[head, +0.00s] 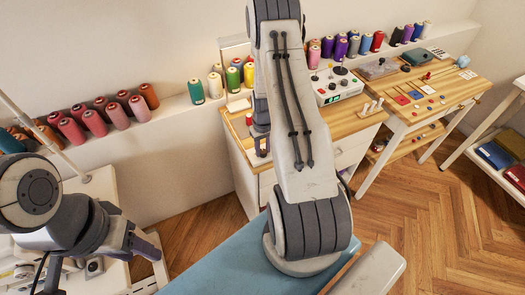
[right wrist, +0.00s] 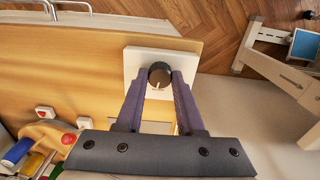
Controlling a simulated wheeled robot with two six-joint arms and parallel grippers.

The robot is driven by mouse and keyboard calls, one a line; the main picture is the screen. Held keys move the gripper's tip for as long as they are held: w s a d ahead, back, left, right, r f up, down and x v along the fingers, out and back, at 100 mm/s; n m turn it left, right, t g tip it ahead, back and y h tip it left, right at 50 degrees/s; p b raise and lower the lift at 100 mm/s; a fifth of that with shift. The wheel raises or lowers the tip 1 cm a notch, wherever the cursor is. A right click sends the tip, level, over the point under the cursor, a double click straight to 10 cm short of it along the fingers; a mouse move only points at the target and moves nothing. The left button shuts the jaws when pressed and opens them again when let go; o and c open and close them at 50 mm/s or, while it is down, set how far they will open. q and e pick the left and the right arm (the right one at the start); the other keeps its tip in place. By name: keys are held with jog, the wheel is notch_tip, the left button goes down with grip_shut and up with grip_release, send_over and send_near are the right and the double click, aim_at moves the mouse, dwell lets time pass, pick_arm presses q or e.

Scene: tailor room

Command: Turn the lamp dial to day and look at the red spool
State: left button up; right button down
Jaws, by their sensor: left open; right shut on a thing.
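The lamp dial (right wrist: 159,75) is a round black knob with a light pointer mark, on a square white plate. In the right wrist view my right gripper (right wrist: 160,82) is shut on it, one finger on each side. The pointer faces toward the gripper's palm; no day label is readable. In the head view my right gripper (head: 261,143) is partly hidden behind my own arm. My left gripper (head: 143,243) is open and empty at the lower left.
Several pink and red-brown spools (head: 115,115) line the left ledge. A control box (head: 336,86) stands on the wooden cabinet. A worktable (head: 440,80) with small coloured items stands at the right. The herringbone floor (head: 430,210) is clear at the lower right.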

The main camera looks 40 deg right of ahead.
aim_at(263, 151)
jog(key=m+b, duration=0.1)
jog(key=m, duration=0.3)
jog(key=shift+m+b, duration=0.5)
jog(key=shift+m, duration=1.7)
jog(key=c, duration=0.5)
grip_release()
jog(key=shift+r+b, duration=0.85)
jog(key=shift+r, duration=4.4)
jog(key=shift+a, duration=0.1)
